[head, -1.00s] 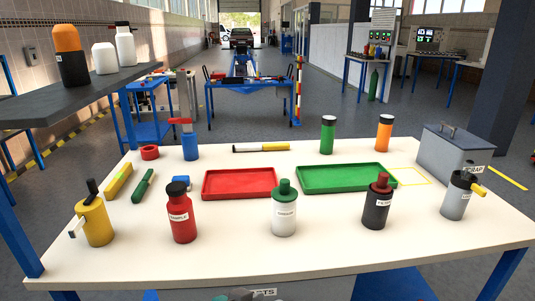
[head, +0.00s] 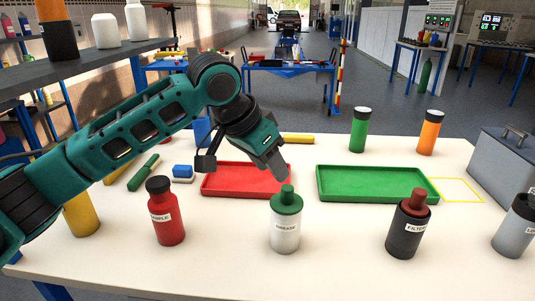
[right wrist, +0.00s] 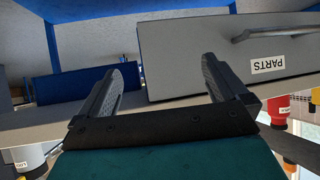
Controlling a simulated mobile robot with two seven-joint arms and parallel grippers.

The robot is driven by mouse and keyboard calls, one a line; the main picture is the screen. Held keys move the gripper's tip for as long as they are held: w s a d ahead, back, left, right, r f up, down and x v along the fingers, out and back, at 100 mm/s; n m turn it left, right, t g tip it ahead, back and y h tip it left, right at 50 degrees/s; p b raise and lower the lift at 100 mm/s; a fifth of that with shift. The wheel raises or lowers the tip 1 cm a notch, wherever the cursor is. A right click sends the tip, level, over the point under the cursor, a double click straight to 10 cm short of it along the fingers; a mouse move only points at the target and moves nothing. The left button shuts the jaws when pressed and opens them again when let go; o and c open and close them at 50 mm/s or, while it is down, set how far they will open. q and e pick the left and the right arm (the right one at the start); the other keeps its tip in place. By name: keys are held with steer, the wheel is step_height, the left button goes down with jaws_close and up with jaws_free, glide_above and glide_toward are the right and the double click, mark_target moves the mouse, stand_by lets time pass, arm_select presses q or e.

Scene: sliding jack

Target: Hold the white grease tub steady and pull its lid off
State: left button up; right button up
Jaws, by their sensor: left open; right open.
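The white grease tub (head: 285,235) stands upright near the front middle of the table, with a label on its front. Its green lid (head: 287,201) sits on top. My left gripper (head: 272,163) is above the red tray, behind and a little left of the tub, pointing down and apart from it. Its fingers are seen edge-on and hold nothing visible. The right arm is out of the head view.
A red bottle (head: 166,215) stands left of the tub and a dark filter bottle (head: 409,228) right of it. A red tray (head: 212,191) and a green tray (head: 370,198) lie behind. A grey box (head: 505,165) is at far right. The table front is clear.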

steer(key=m+t+y, duration=0.4)
steer(key=m+y, duration=0.4)
steer(key=m, duration=2.1)
glide_toward(285, 222)
steer(key=f, duration=0.1)
steer(key=d+f, duration=0.1)
steer(key=f, duration=0.1)
steer(key=shift+s, duration=0.2)
steer(key=m, duration=0.1)
steer(key=w+m, duration=0.1)
steer(key=shift+w+d+m+h, duration=0.25)
steer(key=shift+m+h, duration=0.05)
arm_select(q)
steer(key=shift+a+r, duration=0.25)
steer(key=shift+r, duration=0.15)
arm_select(e)
steer(key=x, duration=1.2)
steer(key=shift+w+a, duration=0.25)
steer(key=shift+w, duration=0.1)
steer(key=shift+c, duration=0.5)
steer(key=c, duration=1.1)
